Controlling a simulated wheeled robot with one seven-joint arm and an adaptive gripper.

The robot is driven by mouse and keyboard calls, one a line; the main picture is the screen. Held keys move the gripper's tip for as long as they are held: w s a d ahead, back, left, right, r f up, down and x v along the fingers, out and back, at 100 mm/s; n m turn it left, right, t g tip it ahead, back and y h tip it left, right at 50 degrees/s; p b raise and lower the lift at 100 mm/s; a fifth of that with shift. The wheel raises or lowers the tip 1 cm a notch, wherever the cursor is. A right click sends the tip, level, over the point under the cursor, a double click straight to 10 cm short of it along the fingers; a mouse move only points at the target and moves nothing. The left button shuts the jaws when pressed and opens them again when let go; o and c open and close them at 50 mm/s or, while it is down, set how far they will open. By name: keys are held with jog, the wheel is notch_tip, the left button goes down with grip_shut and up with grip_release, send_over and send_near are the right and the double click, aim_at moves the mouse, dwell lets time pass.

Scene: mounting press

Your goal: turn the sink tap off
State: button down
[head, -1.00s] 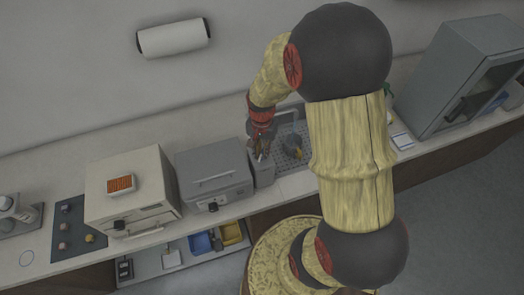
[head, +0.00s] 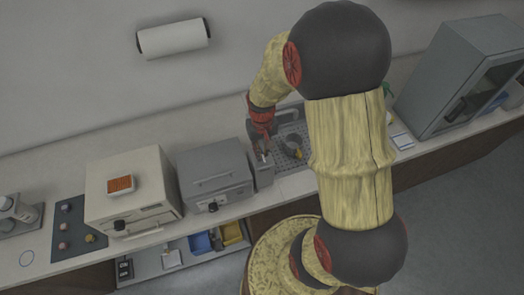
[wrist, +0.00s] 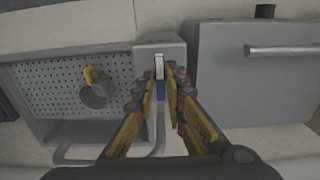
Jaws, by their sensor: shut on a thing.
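The sink (head: 310,130) is a grey basin with a perforated floor, right of a narrow grey box (head: 264,178) in the head view. In the wrist view the sink (wrist: 60,72) is on the left. A small light lever with a blue end (wrist: 160,72) lies along the top of the narrow box (wrist: 176,48). My gripper (wrist: 160,86) has its fingers on both sides of this lever and is shut on it. In the head view my gripper (head: 263,150) is low over the narrow box, and the lever is too small to make out there.
A dark cup with a yellow part (wrist: 93,90) is in the sink. A bent grey pipe (wrist: 75,150) runs along the sink's edge. A grey press (head: 214,180) stands left of the narrow box, with a cream machine (head: 130,195) beyond. A grey cabinet (head: 455,80) stands at right.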

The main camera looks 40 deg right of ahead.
jog(key=shift+w+r, duration=0.15)
jog(key=c, duration=1.8)
grip_release()
notch_tip(320, 180, up, 12)
jog(key=shift+s+a, duration=0.1)
jog(key=shift+s, duration=0.1)
